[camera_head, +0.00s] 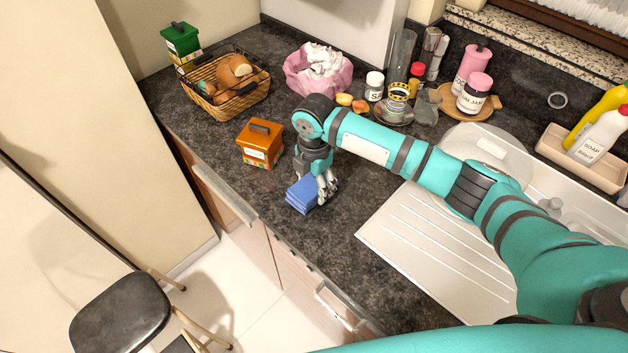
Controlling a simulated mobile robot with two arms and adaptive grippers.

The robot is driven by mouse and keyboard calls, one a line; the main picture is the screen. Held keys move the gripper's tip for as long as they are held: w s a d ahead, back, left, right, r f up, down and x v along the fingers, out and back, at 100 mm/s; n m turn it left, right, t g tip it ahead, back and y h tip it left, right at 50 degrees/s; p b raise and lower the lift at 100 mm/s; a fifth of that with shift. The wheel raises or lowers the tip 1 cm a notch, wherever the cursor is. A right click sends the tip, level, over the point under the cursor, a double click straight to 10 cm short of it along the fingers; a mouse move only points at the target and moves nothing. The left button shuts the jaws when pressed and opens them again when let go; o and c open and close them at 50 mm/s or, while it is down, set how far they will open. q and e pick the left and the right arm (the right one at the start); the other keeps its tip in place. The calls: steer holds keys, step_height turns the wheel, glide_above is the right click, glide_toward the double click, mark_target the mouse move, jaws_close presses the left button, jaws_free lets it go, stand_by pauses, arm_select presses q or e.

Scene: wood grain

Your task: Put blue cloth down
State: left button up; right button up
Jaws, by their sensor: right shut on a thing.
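The blue cloth (302,194) is a folded stack at the front of the dark speckled counter (225,160), left of the sink's drainboard. My right gripper (325,192) points down over the cloth's right side and is shut on it. The fingers cover part of the cloth's right edge. The cloth appears to be at counter level, but I cannot tell whether it touches the surface. My left gripper is not in view.
An orange box (260,144) stands just behind and left of the cloth. A wicker basket (213,104), a pink bag (297,78) and several jars stand farther back. The white drainboard (415,240) lies to the right. The counter's front edge is close to the cloth.

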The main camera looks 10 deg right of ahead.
mark_target(314, 182)
steer(key=shift+f, duration=0.25)
steer(key=shift+f, duration=0.15)
steer(key=o, duration=1)
steer(key=shift+o, duration=0.2)
step_height(314, 182, up, 12)
steer(key=b, duration=0.2)
steer(key=shift+r, duration=0.2)
